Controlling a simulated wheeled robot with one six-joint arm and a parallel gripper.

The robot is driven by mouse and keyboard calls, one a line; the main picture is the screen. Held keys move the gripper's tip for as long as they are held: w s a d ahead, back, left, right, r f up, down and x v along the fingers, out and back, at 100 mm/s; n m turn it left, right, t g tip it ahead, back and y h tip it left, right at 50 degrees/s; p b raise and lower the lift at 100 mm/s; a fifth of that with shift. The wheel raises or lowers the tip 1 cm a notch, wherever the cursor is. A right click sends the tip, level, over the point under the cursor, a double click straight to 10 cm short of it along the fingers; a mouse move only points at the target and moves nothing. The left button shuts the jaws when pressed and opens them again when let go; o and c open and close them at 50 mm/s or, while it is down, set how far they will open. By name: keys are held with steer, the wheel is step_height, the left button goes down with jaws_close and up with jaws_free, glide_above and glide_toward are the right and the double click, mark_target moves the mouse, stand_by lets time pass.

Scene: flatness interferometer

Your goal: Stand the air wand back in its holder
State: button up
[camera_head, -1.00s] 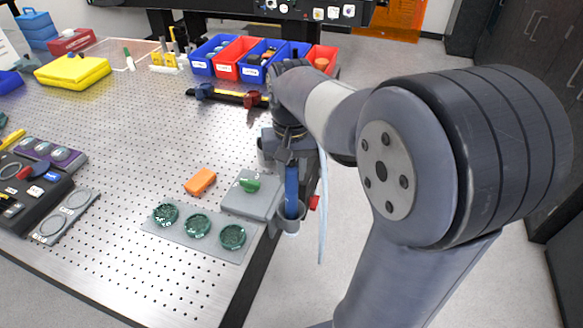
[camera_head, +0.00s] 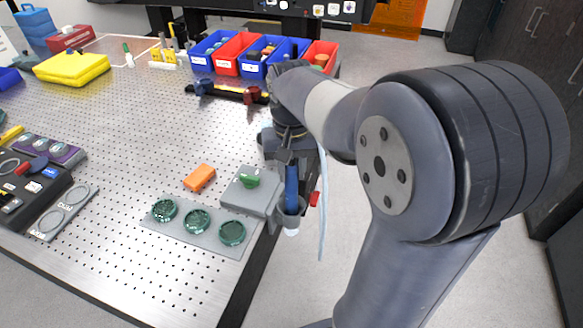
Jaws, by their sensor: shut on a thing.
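The air wand (camera_head: 291,188) is a blue, upright stick at the table's right edge. My gripper (camera_head: 289,158) is shut on its upper part, with its fingers partly hidden by my wrist. A grey ring-shaped holder (camera_head: 292,221) is at the wand's lower end, just off the table edge. The wand's lower end overlaps the ring in the picture; I cannot tell whether it is inside it or in front of it. A pale blue hose (camera_head: 323,205) hangs to the right of the wand.
A grey block with a green knob (camera_head: 249,181) stands close left of the wand. A grey plate with green round parts (camera_head: 197,221) and an orange block (camera_head: 200,177) lie further left. Blue and red bins (camera_head: 254,70) stand at the back. Floor is clear right of the table.

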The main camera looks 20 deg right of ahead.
steer(key=shift+f+b, duration=0.3)
steer(key=shift+f, duration=0.2)
steer(key=o, duration=1.1)
steer(key=shift+c, duration=0.2)
step_height(320, 180, up, 11)
steer(key=shift+f, duration=0.1)
step_height(320, 180, down, 11)
steer(key=shift+r, duration=0.4)
stand_by(0.3)
